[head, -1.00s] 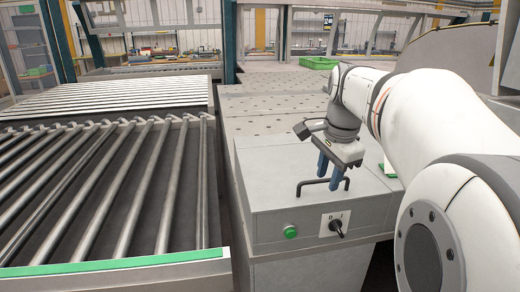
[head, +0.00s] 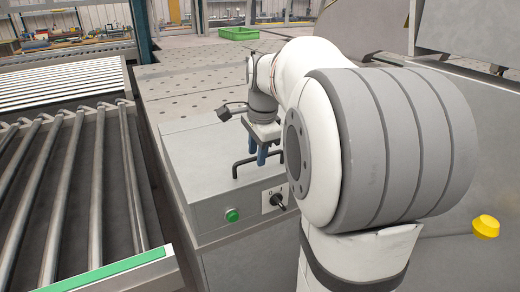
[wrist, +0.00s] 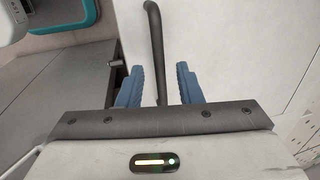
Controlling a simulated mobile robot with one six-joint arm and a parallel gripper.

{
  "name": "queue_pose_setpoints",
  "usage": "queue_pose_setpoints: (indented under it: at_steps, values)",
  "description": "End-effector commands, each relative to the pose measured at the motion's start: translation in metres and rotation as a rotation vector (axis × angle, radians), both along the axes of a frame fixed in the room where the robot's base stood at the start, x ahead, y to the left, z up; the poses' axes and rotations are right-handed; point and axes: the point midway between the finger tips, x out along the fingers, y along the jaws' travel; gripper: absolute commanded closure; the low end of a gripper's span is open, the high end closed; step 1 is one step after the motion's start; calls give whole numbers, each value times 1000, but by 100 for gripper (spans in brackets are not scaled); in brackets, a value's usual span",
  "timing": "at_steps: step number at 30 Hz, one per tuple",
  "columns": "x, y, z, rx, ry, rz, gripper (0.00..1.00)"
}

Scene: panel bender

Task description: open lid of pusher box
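The pusher box (head: 215,210) is a grey metal box with a flat lid (head: 195,150) lying level on top. A black bar handle (head: 236,170) stands on the lid near its front right. My gripper (head: 271,163) points down at the handle, with its two blue fingers apart. In the wrist view the handle (wrist: 156,45) runs between the open fingers of my gripper (wrist: 161,84), with a gap visible on each side. The handle's lower end is hidden behind the gripper body there.
A green button (head: 232,215) and a black rotary switch (head: 278,201) are on the box front. A roller conveyor (head: 75,190) stands left of the box. A perforated table (head: 190,80) extends behind, with a green crate (head: 238,33). A yellow knob (head: 486,227) is at right.

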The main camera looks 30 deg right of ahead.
Motion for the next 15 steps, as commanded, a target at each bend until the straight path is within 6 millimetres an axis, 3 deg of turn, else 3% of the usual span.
queue_pose_setpoints:
  at_steps: [5, 15]
  values:
    - [0, 0, 0, 0, 0, 1, 68]
    - [0, 1, 0, 0, 0, 2, 95]
